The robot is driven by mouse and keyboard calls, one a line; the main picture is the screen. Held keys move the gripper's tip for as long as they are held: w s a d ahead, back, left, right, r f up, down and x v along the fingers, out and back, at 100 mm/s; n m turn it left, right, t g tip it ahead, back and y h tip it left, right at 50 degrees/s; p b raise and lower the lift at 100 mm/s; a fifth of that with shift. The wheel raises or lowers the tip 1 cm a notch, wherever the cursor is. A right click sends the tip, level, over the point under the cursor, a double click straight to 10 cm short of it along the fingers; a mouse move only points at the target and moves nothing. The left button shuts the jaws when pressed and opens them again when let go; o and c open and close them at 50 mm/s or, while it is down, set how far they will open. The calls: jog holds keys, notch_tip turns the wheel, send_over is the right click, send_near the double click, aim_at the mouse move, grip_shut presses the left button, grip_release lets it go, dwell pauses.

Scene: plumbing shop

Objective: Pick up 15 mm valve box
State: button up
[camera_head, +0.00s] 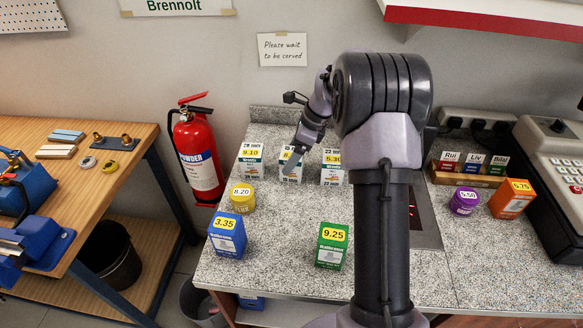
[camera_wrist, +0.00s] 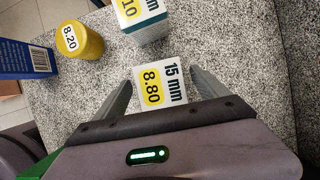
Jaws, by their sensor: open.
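The 15 mm valve box (camera_wrist: 161,84) is a white box with a yellow 8.80 label, seen from above in the wrist view. It stands between the two fingers of my gripper (camera_wrist: 160,92), which are apart on either side of it. In the head view the 15 mm box (camera_head: 291,168) stands in the middle of a row of three boxes at the back of the counter. My gripper (camera_head: 306,146) is at its top there, and my arm hides part of its label. I cannot tell whether the fingers touch the box.
A white box priced 9.10 (camera_head: 250,163) and one priced 5.30 (camera_head: 332,169) flank it. A yellow tin (camera_head: 243,202), a blue box (camera_head: 228,237) and a green box (camera_head: 331,247) stand nearer on the speckled counter (camera_head: 275,280). A fire extinguisher (camera_head: 199,155) is at left.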

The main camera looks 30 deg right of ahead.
jog(key=b+x, duration=0.1)
jog(key=x, duration=0.3)
jog(key=shift+d, duration=0.1)
jog(key=shift+s+r, duration=0.1)
jog(key=shift+c, duration=1.1)
jog(key=c, duration=1.5)
